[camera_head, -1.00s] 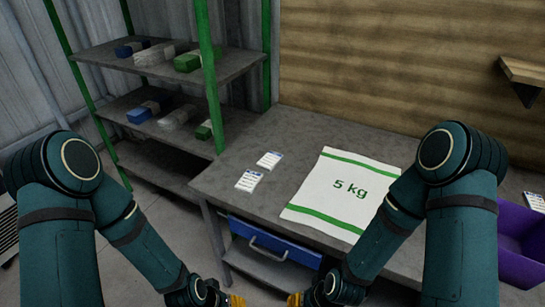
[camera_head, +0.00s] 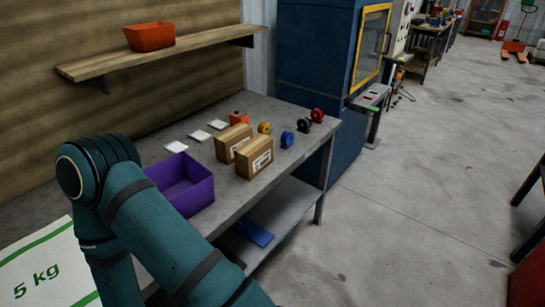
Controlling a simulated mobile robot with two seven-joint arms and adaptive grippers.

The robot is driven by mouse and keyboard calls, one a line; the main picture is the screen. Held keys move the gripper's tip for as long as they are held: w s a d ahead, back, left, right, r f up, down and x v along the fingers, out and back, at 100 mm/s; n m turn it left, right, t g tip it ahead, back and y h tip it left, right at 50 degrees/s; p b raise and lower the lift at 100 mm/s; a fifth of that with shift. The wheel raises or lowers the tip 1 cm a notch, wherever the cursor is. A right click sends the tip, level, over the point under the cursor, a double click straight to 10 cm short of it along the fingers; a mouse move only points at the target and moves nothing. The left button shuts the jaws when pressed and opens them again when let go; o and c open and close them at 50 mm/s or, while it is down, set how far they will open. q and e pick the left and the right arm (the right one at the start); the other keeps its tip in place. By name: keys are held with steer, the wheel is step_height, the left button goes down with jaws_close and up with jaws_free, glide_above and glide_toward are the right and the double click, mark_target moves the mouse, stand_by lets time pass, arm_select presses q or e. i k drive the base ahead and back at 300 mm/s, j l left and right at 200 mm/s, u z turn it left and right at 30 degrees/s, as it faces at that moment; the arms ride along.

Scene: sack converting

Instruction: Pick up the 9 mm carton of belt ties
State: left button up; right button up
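Two brown cardboard cartons stand on the grey workbench (camera_head: 215,207). One carton (camera_head: 233,143) is farther back, and the other carton (camera_head: 255,158) is nearer the front edge. Both have white labels, too small to read, so I cannot tell which one is the 9 mm carton. My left gripper is out of view as well.
A purple bin (camera_head: 186,190) stands left of the cartons. Tape rolls, one blue (camera_head: 287,139), sit to their right, with an orange item (camera_head: 238,117) behind. A 5 kg sack (camera_head: 45,268) lies at lower left. A shelf holds an orange bin (camera_head: 150,36).

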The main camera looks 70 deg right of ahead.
mark_target(255, 154)
steer(key=z, duration=2.3)
steer(key=i+l, duration=0.4)
steer(key=l+z, duration=0.05)
steer(key=l, duration=0.1)
